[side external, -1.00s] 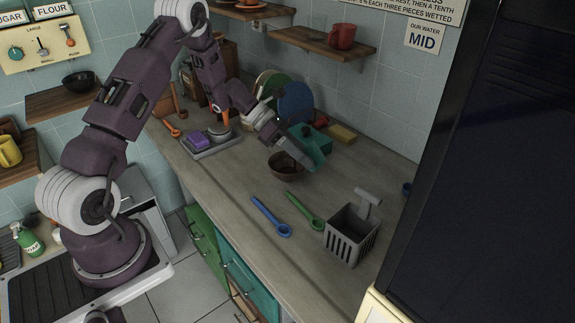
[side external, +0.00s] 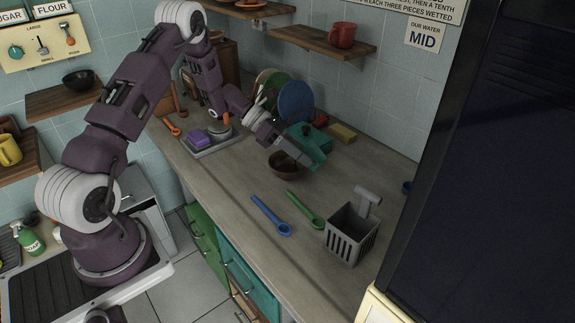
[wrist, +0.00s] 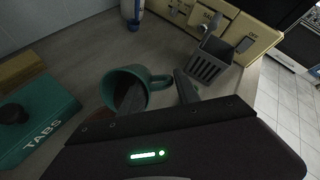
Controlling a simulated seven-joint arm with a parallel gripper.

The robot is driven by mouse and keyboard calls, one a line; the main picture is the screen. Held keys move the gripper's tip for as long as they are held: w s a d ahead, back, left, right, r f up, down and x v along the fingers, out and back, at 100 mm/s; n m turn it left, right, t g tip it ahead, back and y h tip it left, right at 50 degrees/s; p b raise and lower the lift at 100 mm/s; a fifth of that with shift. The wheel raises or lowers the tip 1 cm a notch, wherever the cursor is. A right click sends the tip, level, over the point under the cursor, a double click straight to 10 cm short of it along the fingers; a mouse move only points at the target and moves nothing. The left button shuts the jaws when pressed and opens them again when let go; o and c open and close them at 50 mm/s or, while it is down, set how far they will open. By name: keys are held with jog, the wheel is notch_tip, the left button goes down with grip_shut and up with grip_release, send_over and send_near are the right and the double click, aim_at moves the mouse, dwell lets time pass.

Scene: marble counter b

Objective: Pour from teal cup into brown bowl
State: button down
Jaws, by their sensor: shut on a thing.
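The teal cup (wrist: 125,75) shows in the wrist view, tilted with its mouth towards the camera and its handle to the right. My gripper (wrist: 158,92) is shut on the cup's wall, with one finger inside the mouth and the other outside near the handle. In the side view my gripper (side external: 306,159) is above and just right of the brown bowl (side external: 284,168), which sits on the counter. There the cup blends with the teal box behind and is hard to make out. The bowl's inside is partly hidden, and I cannot tell its contents.
The teal box (side external: 297,131) marked TABS stands close behind my gripper, with a yellow sponge (side external: 343,132) beyond. A blue spoon (side external: 268,213) and a green spoon (side external: 304,209) lie in front. A grey slotted holder (side external: 349,238) stands at right.

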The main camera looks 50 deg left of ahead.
jog(key=shift+a+r+h, duration=0.2)
jog(key=shift+a+h, duration=0.05)
jog(key=shift+h, duration=0.25)
dwell(0.4)
jog(key=shift+s+a+f+t+h+p, duration=0.15)
jog(key=shift+a+f+t+h+p, duration=0.15)
jog(key=shift+f+t+h+p, duration=0.4)
dwell(0.6)
jog(key=shift+s+a+r+n+h+p, duration=0.15)
jog(key=shift+s+a+r+h+p, duration=0.1)
jog(key=shift+a+h, duration=0.3)
jog(key=shift+s+a+r+n+h+p, duration=0.1)
jog(key=shift+s+a+n+h+p, duration=0.1)
jog(key=shift+a+h, duration=0.35)
dwell(0.4)
jog(key=shift+a, duration=0.1)
